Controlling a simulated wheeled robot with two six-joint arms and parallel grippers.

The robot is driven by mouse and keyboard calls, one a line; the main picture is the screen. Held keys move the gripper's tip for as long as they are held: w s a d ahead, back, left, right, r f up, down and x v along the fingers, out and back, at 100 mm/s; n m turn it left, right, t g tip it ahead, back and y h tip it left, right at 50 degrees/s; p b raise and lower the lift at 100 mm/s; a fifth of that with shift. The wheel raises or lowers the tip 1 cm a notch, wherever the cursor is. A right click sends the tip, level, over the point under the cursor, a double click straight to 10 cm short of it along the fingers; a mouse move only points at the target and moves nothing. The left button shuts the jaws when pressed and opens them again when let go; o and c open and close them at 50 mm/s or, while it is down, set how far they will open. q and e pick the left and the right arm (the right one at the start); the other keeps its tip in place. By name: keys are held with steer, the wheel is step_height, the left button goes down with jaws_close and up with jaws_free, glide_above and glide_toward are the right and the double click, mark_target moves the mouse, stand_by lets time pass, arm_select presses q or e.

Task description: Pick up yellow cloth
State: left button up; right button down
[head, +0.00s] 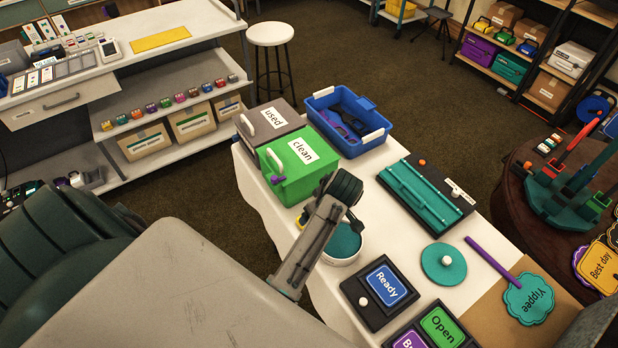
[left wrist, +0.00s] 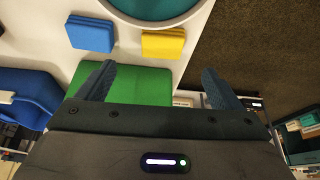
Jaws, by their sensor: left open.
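A folded yellow cloth (left wrist: 163,43) lies on the white tabletop in the left wrist view, between the round teal-topped tub (left wrist: 150,8) and the green box (left wrist: 130,85). A folded blue cloth (left wrist: 90,34) lies to its left. In the head view only a sliver of yellow (head: 301,219) shows beside my left arm; the rest is hidden. My left gripper (left wrist: 158,84) is open and empty. Its two dark fingers are spread, with the yellow cloth ahead of the gap and apart from them. In the head view this gripper (head: 343,190) is between the green box and the tub. My right gripper is not seen.
The green "clean" box (head: 291,165) and grey "used" box (head: 262,125) stand close by, with a blue crate (head: 348,145) behind. A teal tray (head: 425,194), teal disc (head: 445,264) and sign plates (head: 380,293) fill the table's right part. The table's left edge is near.

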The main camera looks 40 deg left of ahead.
arm_select(q)
steer(key=x, duration=0.3)
steer(key=shift+s+a+f, duration=0.1)
steer(key=shift+a, duration=0.1)
steer(key=shift+a+f+p, duration=0.1)
steer(key=shift+f+p, duration=0.45)
steer(key=shift+p, duration=0.15)
steer(key=p+x, duration=0.1)
steer(key=x, duration=0.2)
steer(key=shift+f, duration=0.25)
steer(key=shift+a+f, duration=0.15)
steer(key=shift+f, duration=0.35)
steer(key=c, duration=1.1)
steer(key=shift+o, duration=0.2)
